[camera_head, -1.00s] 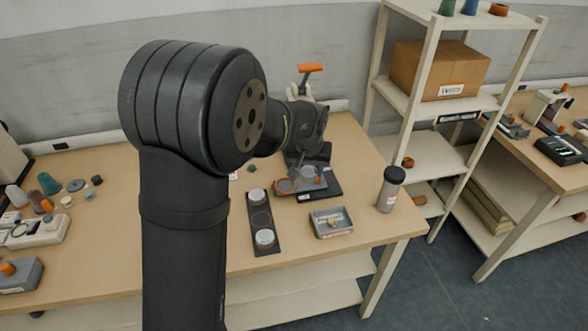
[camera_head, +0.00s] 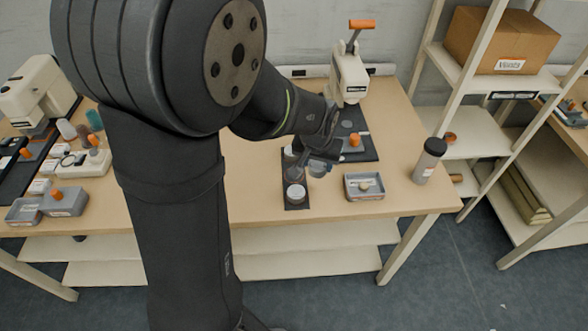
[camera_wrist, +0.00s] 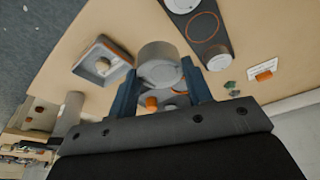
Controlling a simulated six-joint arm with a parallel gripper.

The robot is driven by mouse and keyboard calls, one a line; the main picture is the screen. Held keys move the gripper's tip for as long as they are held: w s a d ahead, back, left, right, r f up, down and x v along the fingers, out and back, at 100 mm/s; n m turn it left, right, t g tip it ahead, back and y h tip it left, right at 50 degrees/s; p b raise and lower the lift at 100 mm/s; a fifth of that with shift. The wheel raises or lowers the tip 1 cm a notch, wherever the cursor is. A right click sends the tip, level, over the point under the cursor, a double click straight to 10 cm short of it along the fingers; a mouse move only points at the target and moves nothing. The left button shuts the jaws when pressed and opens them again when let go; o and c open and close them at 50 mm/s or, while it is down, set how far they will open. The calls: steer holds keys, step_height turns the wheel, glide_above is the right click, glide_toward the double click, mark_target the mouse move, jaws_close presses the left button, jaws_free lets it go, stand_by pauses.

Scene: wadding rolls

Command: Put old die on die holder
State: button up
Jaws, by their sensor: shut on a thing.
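My gripper (camera_wrist: 160,92) is shut on a grey cylindrical die (camera_wrist: 158,63), seen between its blue fingers in the wrist view. In the head view the die (camera_head: 318,168) shows below my gripper (camera_head: 322,155), just right of the die holder. The die holder (camera_head: 303,206) is a dark, narrow plate on the bench. It carries a pale round die (camera_head: 295,193) at its near end and another (camera_head: 290,152) at its far end, partly hidden by my arm. In the wrist view, the holder (camera_wrist: 217,33) shows an empty orange-ringed spot at its middle.
A hand press (camera_head: 350,78) with an orange handle stands behind, on a dark base (camera_head: 369,153) with an orange knob. A grey tray (camera_head: 365,196) holding a small pale piece and a grey bottle (camera_head: 428,162) stand to the right. A shelf rack stands beyond the bench.

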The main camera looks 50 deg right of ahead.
steer(key=w+f, duration=0.1)
steer(key=w, duration=0.2)
steer(key=w+f, duration=0.4)
steer(key=w, duration=0.1)
steer(key=shift+w+d+f, duration=0.1)
steer(key=shift+w+d, duration=0.2)
steer(key=shift+f, duration=2)
steer(key=o, duration=1.2)
steer(key=shift+f, duration=0.15)
steer(key=v, duration=1.2)
steer(key=x, duration=1.2)
